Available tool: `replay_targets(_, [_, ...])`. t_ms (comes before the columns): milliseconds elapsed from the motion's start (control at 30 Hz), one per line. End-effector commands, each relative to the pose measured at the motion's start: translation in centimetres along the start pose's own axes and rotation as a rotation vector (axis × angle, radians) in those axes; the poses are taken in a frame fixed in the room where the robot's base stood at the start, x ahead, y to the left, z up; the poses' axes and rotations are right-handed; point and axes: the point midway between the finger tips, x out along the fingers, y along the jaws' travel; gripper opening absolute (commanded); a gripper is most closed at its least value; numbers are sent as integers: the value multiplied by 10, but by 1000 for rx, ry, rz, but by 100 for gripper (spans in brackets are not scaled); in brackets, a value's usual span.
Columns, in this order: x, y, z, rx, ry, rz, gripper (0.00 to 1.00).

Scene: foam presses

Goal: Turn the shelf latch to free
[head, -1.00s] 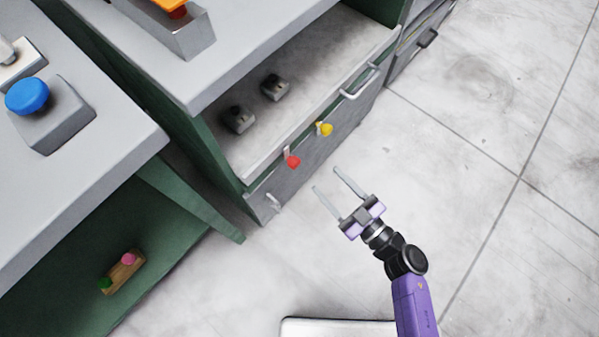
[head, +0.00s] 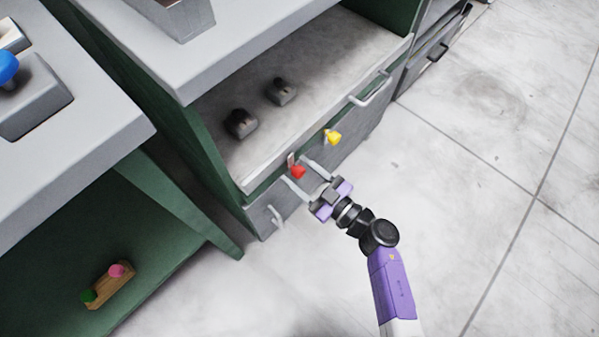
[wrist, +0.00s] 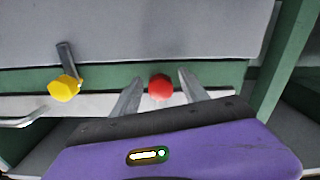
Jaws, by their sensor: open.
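Two knobbed latches sit on the front edge of the open shelf in the green cabinet. The red knob (head: 297,172) is the nearer one, and the yellow knob (head: 333,137) is farther right along the edge. My gripper (head: 299,172) is open at the red knob. In the wrist view the red knob (wrist: 161,87) lies between the two fingertips, with a gap to each side. The yellow knob (wrist: 64,89) is left of the fingers there, below its grey lever. Which latch is the shelf latch I cannot tell.
Two small dark blocks with knobs (head: 240,123) stand on the shelf (head: 305,90). A bar handle (head: 371,90) is at the shelf front, and another handle (head: 276,215) is lower. A left bench holds a blue button (head: 6,68). The floor to the right is clear.

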Motion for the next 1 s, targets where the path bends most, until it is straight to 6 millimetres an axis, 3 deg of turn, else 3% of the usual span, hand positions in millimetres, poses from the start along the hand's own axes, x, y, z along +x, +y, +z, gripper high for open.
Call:
replay_targets(267, [2,0,0,0,0,0,50])
replay_targets(500, [1,0,0,0,0,0,3])
replay_targets(533, [1,0,0,0,0,0,0])
replay_targets(1000, [1,0,-1,-99,0,0,0])
